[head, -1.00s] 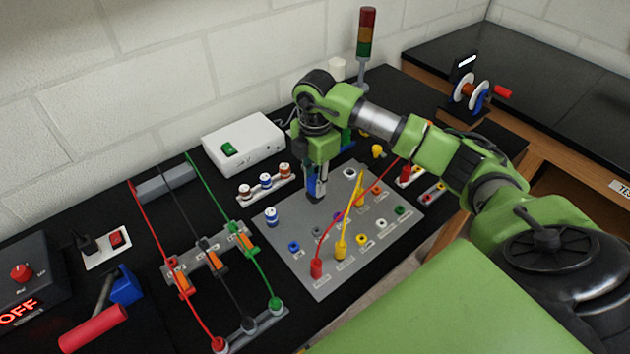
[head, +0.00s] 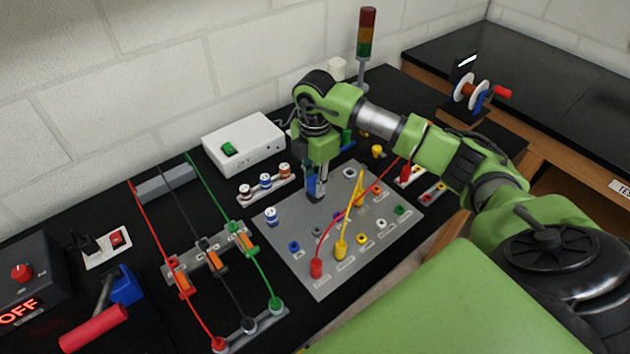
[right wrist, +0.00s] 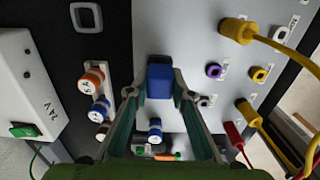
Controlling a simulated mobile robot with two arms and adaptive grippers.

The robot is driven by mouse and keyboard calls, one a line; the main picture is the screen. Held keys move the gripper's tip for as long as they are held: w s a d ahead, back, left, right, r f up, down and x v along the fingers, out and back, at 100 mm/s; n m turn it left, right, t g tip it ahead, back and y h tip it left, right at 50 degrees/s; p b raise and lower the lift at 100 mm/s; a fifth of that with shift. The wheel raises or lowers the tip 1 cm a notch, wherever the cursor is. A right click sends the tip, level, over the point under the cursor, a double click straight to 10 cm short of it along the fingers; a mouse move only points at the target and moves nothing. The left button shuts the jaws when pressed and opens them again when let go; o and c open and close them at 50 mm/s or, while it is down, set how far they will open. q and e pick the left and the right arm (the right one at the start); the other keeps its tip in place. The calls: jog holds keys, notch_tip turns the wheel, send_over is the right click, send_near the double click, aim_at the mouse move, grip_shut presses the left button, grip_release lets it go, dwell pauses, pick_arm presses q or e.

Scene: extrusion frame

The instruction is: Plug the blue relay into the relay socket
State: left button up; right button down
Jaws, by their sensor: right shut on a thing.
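My right gripper (head: 314,194) points down over the left back part of the grey panel (head: 330,270). It is shut on the blue relay (right wrist: 160,78), which sits between the two fingertips in the right wrist view. In the head view the relay is mostly covered by the fingers. Its lower end is at or just above the panel; I cannot tell whether it touches. The relay socket cannot be made out; the gripper and relay may hide it. My left gripper is not in view.
Red and yellow leads (head: 361,205) arch over the panel to the right of my gripper. A white-and-blue post (head: 271,216) stands to its left. A row of terminals (head: 265,181) and a white box (head: 243,144) lie behind. A signal tower (head: 366,45) stands at the back.

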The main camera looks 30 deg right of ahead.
aim_at(315, 179)
jog(key=shift+f+b, duration=0.4)
jog(key=shift+f, duration=0.1)
dwell(0.3)
jog(key=c, duration=1.7)
grip_release()
jog(key=shift+r, duration=0.1)
jog(key=shift+r, duration=0.25)
notch_tip(315, 179, up, 11)
jog(key=shift+r, duration=0.2)
jog(key=shift+r, duration=0.1)
